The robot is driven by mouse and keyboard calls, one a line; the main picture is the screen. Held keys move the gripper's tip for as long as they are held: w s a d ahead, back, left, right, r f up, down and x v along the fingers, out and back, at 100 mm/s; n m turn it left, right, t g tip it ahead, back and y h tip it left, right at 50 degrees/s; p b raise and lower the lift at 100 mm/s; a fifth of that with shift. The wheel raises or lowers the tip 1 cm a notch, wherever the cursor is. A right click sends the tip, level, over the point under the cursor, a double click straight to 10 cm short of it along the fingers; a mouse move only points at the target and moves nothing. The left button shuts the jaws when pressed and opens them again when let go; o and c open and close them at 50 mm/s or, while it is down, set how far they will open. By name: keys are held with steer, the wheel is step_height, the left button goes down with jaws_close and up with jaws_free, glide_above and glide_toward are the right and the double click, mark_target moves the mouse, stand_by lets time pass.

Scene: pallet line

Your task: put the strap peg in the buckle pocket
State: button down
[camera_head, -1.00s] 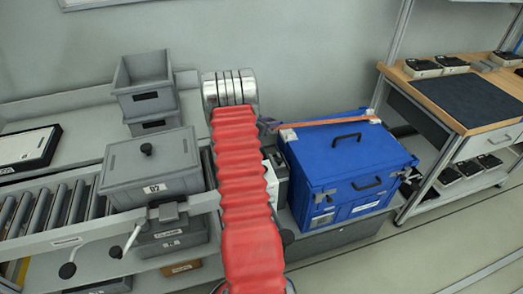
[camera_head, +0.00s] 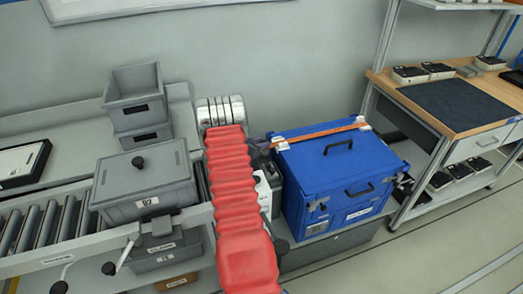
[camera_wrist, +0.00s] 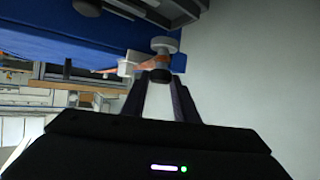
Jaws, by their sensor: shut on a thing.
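The orange strap (camera_head: 322,132) lies across the top of the blue case (camera_head: 335,165), over white corner pieces at both ends. My gripper (camera_wrist: 160,82) is shut on the strap peg (camera_wrist: 160,74), a small dark round piece at its fingertips, with the strap running left from it over a white corner piece (camera_wrist: 128,64). A pale round disc shows just beyond the peg; I cannot tell whether they touch. In the head view my gripper (camera_head: 266,141) is small and dark at the case's left edge, partly behind my red arm. I cannot make out the buckle pocket.
A workbench (camera_head: 470,95) stands at right. A black-and-white item (camera_head: 265,180) sits between my arm and the case.

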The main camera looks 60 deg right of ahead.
mark_target(263, 151)
steer(key=shift+f, duration=1.85)
steer(key=shift+f, duration=0.6)
steer(key=c, duration=1.4)
jaws_free()
steer(key=shift+r, duration=0.5)
steer(key=shift+w+a+r, duration=0.1)
steer(key=shift+a+r, duration=0.15)
steer(key=shift+a, duration=0.05)
steer(key=v, duration=0.7)
steer(key=shift+f, duration=0.1)
